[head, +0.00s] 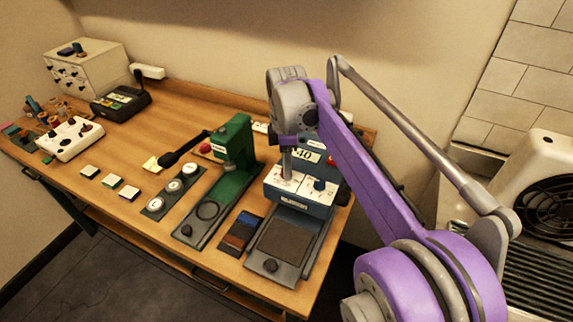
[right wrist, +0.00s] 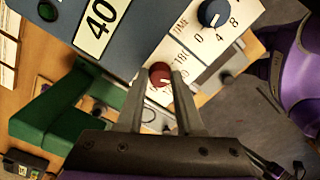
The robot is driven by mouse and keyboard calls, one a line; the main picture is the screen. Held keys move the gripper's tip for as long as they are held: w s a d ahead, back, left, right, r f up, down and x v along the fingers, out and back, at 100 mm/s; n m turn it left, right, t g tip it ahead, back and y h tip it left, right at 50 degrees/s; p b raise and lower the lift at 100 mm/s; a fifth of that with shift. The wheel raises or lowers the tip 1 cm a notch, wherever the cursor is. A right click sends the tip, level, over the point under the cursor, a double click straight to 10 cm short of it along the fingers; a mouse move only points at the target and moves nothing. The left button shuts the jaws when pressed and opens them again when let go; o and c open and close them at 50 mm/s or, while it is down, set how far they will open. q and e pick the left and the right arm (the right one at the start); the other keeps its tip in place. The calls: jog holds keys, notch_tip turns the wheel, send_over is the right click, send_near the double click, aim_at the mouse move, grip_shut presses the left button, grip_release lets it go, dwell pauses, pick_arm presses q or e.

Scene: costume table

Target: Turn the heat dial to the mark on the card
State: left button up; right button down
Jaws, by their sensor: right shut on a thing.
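A blue-grey heat press (head: 318,209) stands at the right end of the table. Its white sloped panel has a red dial (right wrist: 160,73) and a blue dial (head: 319,184) marked TIME, which also shows in the right wrist view (right wrist: 211,14). My right gripper (head: 287,172) is shut on the red dial from above, one finger on each side. The red dial's label is partly hidden by the fingers. A white plate reading 40 (right wrist: 97,27) is on the press above the dials. I cannot tell which mark the dial points to. My left gripper is not in view.
A green press (head: 236,148) stands just left of the blue-grey one.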

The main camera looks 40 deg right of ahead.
jog(key=c, duration=0.6)
grip_release()
jog(key=shift+o, duration=0.2)
jog(key=shift+r, duration=0.15)
notch_tip(320, 180, up, 11)
jog(key=p, duration=0.1)
jog(key=shift+f, duration=0.2)
jog(key=shift+f, duration=0.1)
